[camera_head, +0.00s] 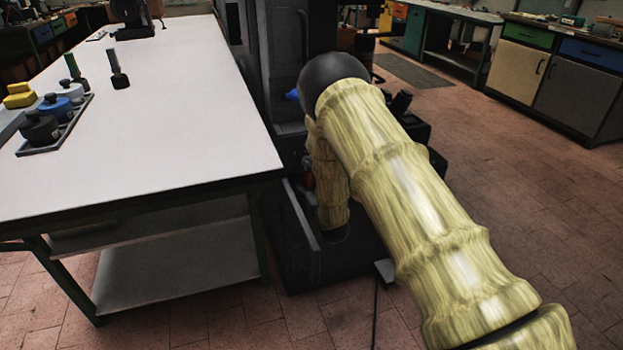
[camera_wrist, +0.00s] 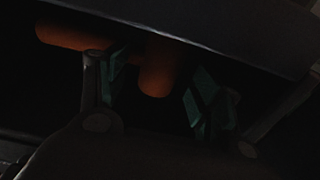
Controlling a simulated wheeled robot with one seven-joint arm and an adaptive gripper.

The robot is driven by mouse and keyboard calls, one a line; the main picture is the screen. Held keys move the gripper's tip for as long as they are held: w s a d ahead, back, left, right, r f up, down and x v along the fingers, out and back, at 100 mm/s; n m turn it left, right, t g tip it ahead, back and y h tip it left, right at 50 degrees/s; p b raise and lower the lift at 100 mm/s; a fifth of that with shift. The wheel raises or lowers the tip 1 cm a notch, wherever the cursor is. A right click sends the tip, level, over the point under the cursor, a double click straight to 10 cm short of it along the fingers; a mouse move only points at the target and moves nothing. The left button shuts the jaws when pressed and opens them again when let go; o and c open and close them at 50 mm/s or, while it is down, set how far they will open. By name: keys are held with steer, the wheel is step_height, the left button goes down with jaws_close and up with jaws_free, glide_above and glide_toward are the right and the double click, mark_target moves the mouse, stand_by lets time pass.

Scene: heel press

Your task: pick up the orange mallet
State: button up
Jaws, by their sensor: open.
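The orange mallet (camera_wrist: 155,70) shows in the dark wrist view as orange parts. One rounded part is between the two teal finger pads of my gripper (camera_wrist: 157,92), and another part lies at upper left, behind the left finger. My gripper is open, with dark space between the orange part and the right pad. Whether the left pad touches the mallet is too dark to tell. In the head view my gripper is hidden behind my arm, low by the dark machine (camera_head: 268,60). A small orange-red patch there is too small to identify.
A dark edge (camera_wrist: 220,35) crosses the wrist view just above the fingers. A white-topped workbench (camera_head: 190,120) stands left of the machine, with a dark tray (camera_head: 50,143), black and green stamp-like tools and yellow blocks. The tiled floor at right is open.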

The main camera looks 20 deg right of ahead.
steer(key=c, duration=1.3)
jaws_close()
steer(key=shift+r, duration=0.1)
